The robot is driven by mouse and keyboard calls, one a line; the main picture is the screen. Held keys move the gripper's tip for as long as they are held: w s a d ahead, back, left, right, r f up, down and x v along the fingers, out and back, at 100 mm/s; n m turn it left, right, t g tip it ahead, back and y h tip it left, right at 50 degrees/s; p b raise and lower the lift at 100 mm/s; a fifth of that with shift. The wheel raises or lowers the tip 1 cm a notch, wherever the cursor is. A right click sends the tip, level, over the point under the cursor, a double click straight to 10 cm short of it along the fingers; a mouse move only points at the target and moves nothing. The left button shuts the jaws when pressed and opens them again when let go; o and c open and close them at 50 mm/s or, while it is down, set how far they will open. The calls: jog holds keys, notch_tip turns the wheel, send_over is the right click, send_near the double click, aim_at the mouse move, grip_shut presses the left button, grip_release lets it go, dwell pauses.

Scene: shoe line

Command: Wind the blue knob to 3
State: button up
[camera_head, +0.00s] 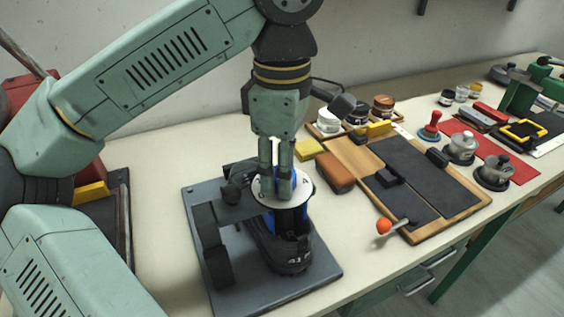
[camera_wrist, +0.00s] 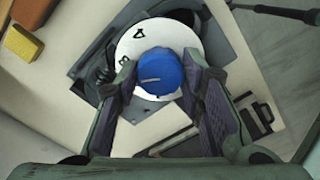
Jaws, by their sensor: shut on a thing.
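The blue knob (camera_wrist: 160,72) sits on a white round dial (camera_wrist: 130,45) in the wrist view. The dial shows a 4 and what looks like a 3 or an 8; other marks are hidden. A pale line on the knob's top points left in this view. My gripper (camera_wrist: 162,95) is shut on the knob, with one finger on each side. The dial tops a dark device marked 41 (camera_head: 285,255) on a grey base plate (camera_head: 320,280).
A wooden board with dark pads (camera_head: 445,215) lies to the right, with an orange-knobbed lever (camera_head: 384,226) at its front. A brown block (camera_head: 335,172) and a yellow block (camera_head: 308,149) lie close behind the device. Metal pots (camera_head: 495,172) stand farther right.

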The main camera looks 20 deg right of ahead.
jog(key=shift+m, duration=1.7)
jog(key=shift+p, duration=0.3)
jog(key=o, duration=1.1)
jog(key=shift+o, duration=0.2)
notch_tip(320, 180, up, 8)
jog(key=shift+f, duration=0.25)
